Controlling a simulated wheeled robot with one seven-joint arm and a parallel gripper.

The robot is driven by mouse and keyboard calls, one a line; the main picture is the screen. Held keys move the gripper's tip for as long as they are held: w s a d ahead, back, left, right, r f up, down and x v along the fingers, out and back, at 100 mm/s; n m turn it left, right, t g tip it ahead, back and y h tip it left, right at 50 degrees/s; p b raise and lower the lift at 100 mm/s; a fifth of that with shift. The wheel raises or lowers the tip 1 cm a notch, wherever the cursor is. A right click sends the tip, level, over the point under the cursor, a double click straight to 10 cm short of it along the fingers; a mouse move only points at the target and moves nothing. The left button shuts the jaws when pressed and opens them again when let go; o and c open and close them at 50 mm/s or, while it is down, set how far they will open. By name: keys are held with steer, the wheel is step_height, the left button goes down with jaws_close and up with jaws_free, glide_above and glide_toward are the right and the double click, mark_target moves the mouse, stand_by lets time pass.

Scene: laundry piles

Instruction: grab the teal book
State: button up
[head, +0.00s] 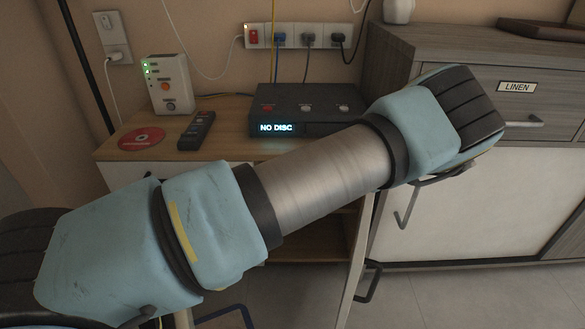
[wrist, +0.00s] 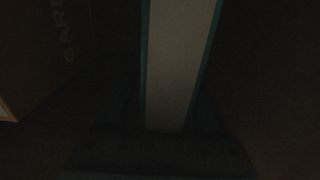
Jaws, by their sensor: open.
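In the dark wrist view, the teal book (wrist: 180,65) stands upright, with its pale page block facing me between two thin teal covers. It runs from the top edge down to my gripper (wrist: 162,150), a dark shape along the bottom. My gripper is open; the fingers are barely visible in the gloom, and I cannot tell whether they touch the covers. The head view shows my arm crossing the middle, but neither my gripper nor the book.
In the wrist view, a dark brown surface with lettering (wrist: 68,35) is at the left. In the head view, a wooden stand (head: 112,152) holds a disc player (head: 290,105), a remote (head: 196,130), a red disc (head: 141,138) and a white box (head: 170,85). A grey cabinet (head: 440,60) stands right.

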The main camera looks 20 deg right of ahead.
jaws_close()
stand_by(0.5)
stand_by(0.9)
